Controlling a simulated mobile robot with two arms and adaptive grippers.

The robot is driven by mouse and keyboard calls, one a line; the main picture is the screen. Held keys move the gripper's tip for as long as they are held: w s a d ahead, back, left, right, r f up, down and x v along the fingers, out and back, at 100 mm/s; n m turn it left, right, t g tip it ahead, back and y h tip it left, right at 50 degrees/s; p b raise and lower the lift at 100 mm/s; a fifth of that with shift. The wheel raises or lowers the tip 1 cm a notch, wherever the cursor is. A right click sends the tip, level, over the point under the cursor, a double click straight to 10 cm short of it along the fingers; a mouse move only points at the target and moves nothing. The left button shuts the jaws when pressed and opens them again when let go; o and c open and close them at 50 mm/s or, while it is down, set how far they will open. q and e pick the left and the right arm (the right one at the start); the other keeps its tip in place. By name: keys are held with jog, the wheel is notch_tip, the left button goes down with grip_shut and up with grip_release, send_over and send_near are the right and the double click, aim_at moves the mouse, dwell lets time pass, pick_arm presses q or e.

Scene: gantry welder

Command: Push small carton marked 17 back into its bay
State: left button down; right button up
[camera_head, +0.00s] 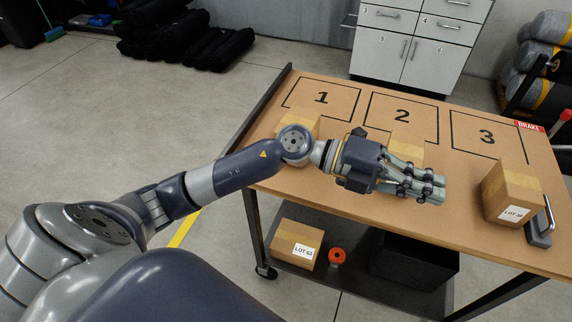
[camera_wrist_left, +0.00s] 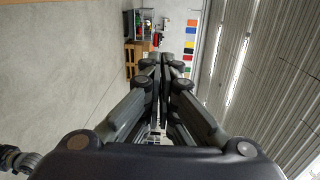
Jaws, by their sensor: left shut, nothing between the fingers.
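A small carton (camera_head: 408,143) stands on the tabletop at the near edge of bay 2 (camera_head: 402,114), partly hidden behind my left gripper (camera_head: 436,188). Another small carton (camera_head: 297,122) stands at the near edge of bay 1 (camera_head: 321,98), partly hidden by my wrist. No marking 17 is readable on either one. My left gripper is shut and empty above the table, pointing right, in front of the bay 2 carton. Its closed fingers also fill the middle of the left wrist view (camera_wrist_left: 165,62). I cannot tell whether it touches the carton. My right gripper is not in view.
A larger carton labelled LOT 38 (camera_head: 511,192) stands at the table's right, beside a grey metal handle (camera_head: 541,222). Bay 3 (camera_head: 487,137) is empty.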

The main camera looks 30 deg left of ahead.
pick_arm(q)
jog(key=a+f+m+g+y, duration=0.2)
jog(key=a+f+g+y, duration=0.1)
jog(key=a+f+y, duration=0.3)
jog(key=n+g+y, duration=0.1)
jog(key=n+y, duration=0.1)
jog(key=y, duration=0.9)
send_near(286, 173)
jog(key=s+r, duration=0.3)
jog(key=s, duration=0.1)
jog(key=f+p, duration=0.1)
jog(key=f, duration=0.5)
jog(key=d+f+p, duration=0.1)
jog(key=f, duration=0.2)
jog(key=shift+p, duration=0.35)
jog(key=w, duration=0.1)
jog(key=w+p, duration=0.1)
jog(key=shift+w+a+f, duration=0.25)
jog(key=shift+w+f, duration=0.05)
jog(key=shift+w, duration=0.05)
jog(key=shift+w+a+f, duration=0.15)
jog(key=shift+w+a, duration=0.05)
jog(key=shift+w, duration=0.5)
